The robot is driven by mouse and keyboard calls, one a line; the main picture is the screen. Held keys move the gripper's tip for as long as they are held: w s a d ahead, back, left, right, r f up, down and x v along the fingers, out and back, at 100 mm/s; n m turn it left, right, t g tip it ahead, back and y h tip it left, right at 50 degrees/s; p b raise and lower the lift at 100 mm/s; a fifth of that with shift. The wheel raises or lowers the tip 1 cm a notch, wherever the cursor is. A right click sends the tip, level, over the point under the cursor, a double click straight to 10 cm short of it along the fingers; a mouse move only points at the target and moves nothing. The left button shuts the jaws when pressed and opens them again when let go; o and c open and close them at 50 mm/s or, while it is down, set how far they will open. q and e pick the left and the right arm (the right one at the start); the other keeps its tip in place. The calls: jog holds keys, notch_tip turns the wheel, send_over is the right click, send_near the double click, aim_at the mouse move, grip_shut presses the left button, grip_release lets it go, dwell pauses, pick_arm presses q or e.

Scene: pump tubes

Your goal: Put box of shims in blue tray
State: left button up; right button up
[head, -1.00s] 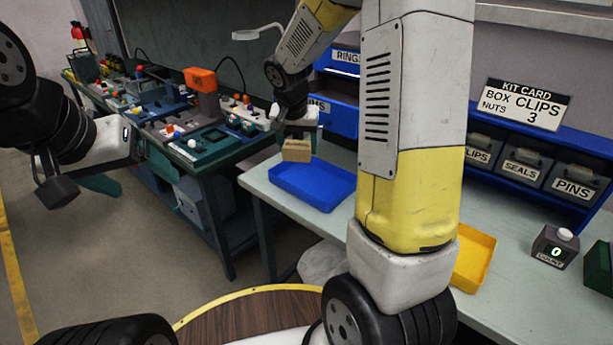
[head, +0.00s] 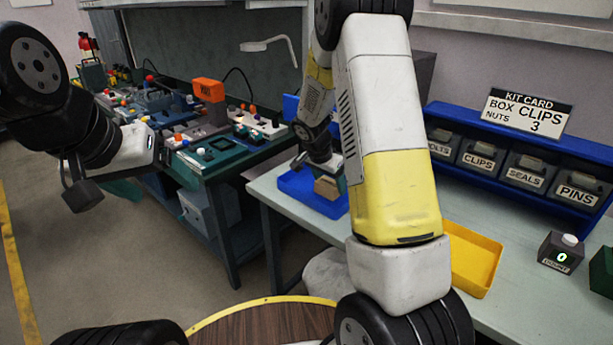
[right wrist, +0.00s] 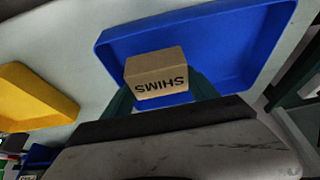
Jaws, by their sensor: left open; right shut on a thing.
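The box of shims is a small tan box (head: 326,188), labelled SHIMS in the right wrist view (right wrist: 157,75). My right gripper (head: 328,176) is shut on it. In the head view it holds the box over the right part of the blue tray (head: 293,184). The blue tray lies on the pale table, partly behind my right arm; it also shows in the right wrist view (right wrist: 225,40). I cannot tell whether the box touches the tray floor. My left gripper (head: 78,190) is open and empty at the left, over the floor.
A yellow tray (head: 472,258) lies on the table to the right, beside my arm. Labelled bins (head: 524,172) stand in a blue rack under a kit card (head: 526,113). A cluttered green bench (head: 215,150) is at the left.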

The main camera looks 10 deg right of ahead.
aim_at(321, 179)
jog(key=shift+w+a+f, duration=0.4)
jog(key=shift+w+a, duration=0.05)
jog(key=shift+w, duration=0.15)
jog(key=shift+w+a+f, duration=0.35)
jog(key=shift+w+a, duration=0.1)
jog(key=shift+w, duration=0.15)
jog(key=shift+w+a+f, duration=0.7)
jog(key=shift+w+f, duration=0.2)
jog(key=shift+f, duration=0.05)
jog(key=shift+f, duration=0.2)
jog(key=o, duration=1.4)
jog(key=shift+r, duration=0.1)
